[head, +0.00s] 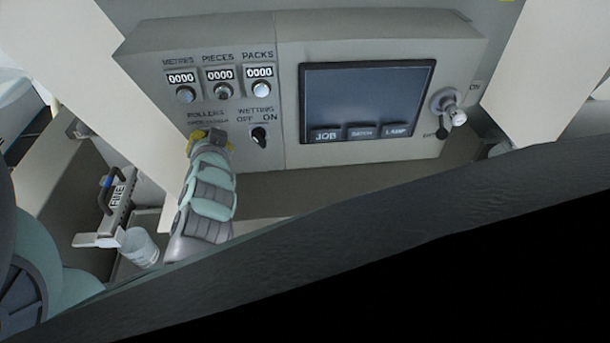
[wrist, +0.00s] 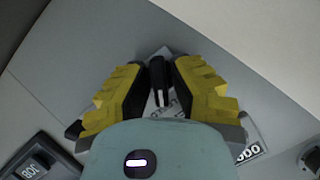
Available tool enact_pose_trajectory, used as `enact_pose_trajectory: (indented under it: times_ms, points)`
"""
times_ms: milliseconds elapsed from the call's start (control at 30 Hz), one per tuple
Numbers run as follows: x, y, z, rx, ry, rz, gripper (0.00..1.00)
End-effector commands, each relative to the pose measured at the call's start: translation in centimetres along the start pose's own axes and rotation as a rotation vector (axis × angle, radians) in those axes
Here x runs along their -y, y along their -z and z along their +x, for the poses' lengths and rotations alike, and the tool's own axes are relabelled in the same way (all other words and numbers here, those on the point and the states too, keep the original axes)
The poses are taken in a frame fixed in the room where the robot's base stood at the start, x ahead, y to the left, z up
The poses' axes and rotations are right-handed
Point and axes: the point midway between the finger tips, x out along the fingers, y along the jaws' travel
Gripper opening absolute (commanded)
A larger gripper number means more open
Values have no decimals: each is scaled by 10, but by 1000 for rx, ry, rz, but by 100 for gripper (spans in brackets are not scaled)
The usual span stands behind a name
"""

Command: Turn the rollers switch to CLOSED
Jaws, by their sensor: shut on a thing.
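The rollers switch is a small black knob (wrist: 158,82) with white marks on it. In the wrist view it stands between the two yellow-padded fingers of my gripper (wrist: 157,72), which is shut on it. In the head view my gripper (head: 209,137) reaches the panel just under the ROLLERS label (head: 206,112) and hides the knob. The words by the switch are too small or covered to read, so I cannot tell which setting it points to.
The wetting switch (head: 259,137) is close to the right of my gripper. Counters with round knobs (head: 219,91) sit above, and a screen (head: 366,97) is to the right. A lever (head: 449,106) is at the far right.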

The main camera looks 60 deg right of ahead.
Motion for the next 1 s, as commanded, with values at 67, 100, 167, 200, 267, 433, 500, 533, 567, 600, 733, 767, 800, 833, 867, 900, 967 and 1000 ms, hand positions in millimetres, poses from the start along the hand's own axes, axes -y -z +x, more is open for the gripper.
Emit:
enact_pose_trajectory:
  times_ms: [67,100,167,200,267,433,500,533,567,600,733,767,800,833,867,900,967,1000]
  points:
    - [-3,-6,1,12,1,16,0]
    - [-3,-5,1,12,3,21,0]
    - [-2,-5,1,12,5,25,0]
    - [-2,-5,1,12,5,27,0]
    - [-2,-5,0,12,6,28,0]
    - [-2,-4,0,12,5,28,0]
    - [-2,-4,0,12,5,27,0]
    - [-2,-4,0,12,5,27,0]
    - [-2,-4,0,12,5,27,27]
    - [-2,-4,0,11,5,27,31]
    - [-2,-3,0,8,6,25,41]
    - [-1,-3,0,7,6,25,41]
    - [-1,-2,0,6,7,25,41]
    - [-1,-2,0,6,7,25,41]
    - [-1,-2,0,5,7,25,41]
    - [-1,-2,0,5,7,25,41]
    - [-1,-2,0,4,7,24,41]
    - [-1,-2,-1,4,7,24,41]
